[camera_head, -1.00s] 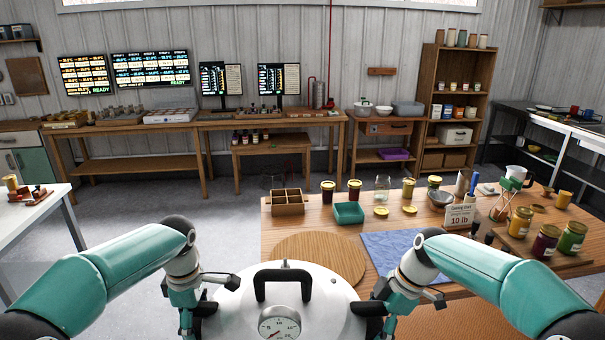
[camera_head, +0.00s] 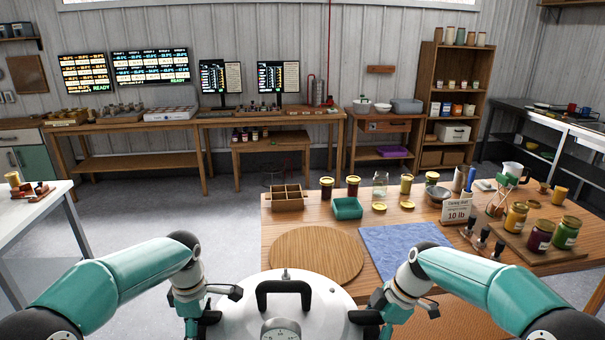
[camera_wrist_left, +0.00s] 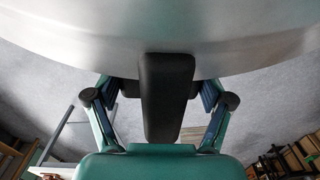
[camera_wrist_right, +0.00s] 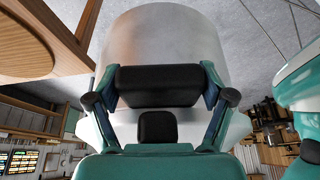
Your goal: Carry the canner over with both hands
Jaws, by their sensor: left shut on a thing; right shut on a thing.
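The canner (camera_head: 315,306) is a large silver pot with a domed lid, a black top handle and a round dial gauge (camera_head: 281,331). It is at the bottom middle of the head view, in front of the table's near edge. My left gripper (camera_head: 207,318) is shut on its black left side handle, which shows in the left wrist view (camera_wrist_left: 166,95). My right gripper (camera_head: 368,316) is shut on the black right side handle, seen in the right wrist view (camera_wrist_right: 158,86). The canner's lower part is hidden in the head view.
A wooden table (camera_head: 405,208) stands ahead, with a round wooden board (camera_head: 317,256) and blue cloth (camera_head: 400,250) near its front. Jars, a wooden divided box (camera_head: 288,198), a green tray (camera_head: 347,208) and a "10 lb" card (camera_head: 457,209) stand farther back. A white table (camera_head: 30,222) is at left.

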